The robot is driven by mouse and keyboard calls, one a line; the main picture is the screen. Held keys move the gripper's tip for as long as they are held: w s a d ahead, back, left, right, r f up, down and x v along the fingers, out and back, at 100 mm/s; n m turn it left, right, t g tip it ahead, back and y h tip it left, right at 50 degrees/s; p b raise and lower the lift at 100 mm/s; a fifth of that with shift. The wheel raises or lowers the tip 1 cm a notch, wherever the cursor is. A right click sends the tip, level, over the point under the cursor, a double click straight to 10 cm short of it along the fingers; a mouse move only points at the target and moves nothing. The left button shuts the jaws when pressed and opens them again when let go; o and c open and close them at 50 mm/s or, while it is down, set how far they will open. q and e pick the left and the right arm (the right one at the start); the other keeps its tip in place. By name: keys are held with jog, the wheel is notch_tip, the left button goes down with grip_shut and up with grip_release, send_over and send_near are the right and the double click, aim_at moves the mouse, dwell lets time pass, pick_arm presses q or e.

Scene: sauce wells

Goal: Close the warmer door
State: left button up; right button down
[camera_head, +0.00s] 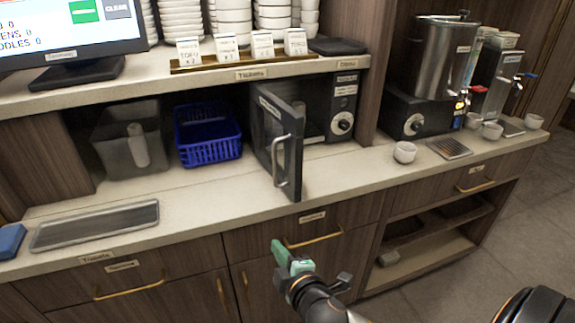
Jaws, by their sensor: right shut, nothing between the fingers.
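The warmer (342,108) is a dark box with a dial, set under the raised shelf on the counter. Its door (271,137) stands open, swung out toward the counter's front edge, with a pale vertical handle (281,162) on it. My right gripper (279,247), with green fingers, is shut and empty in front of the drawer fronts. It is below the counter edge and the door, apart from both. My left gripper is not in view.
A blue basket (208,148) and a grey bin (132,150) stand left of the door. A metal tray (95,226) lies at the counter's left. A white cup (404,152) and steel urn (439,62) stand right. A drawer handle (313,240) juts out near my right gripper.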

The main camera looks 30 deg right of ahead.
aim_at(292, 166)
notch_tip(292, 166, up, 12)
jog(key=w+d+n+t+h, duration=0.1)
jog(key=d+n+t+h, duration=0.1)
jog(key=d+t+h, duration=0.1)
jog(key=w+d, duration=0.2)
jog(key=w, duration=0.1)
jog(key=w+d+p, duration=0.1)
jog(key=w+d, duration=0.1)
jog(key=w, duration=0.1)
jog(key=w+d+p, duration=0.1)
jog(key=w+d, duration=0.2)
jog(key=shift+w, duration=0.25)
jog(key=shift+d, duration=0.1)
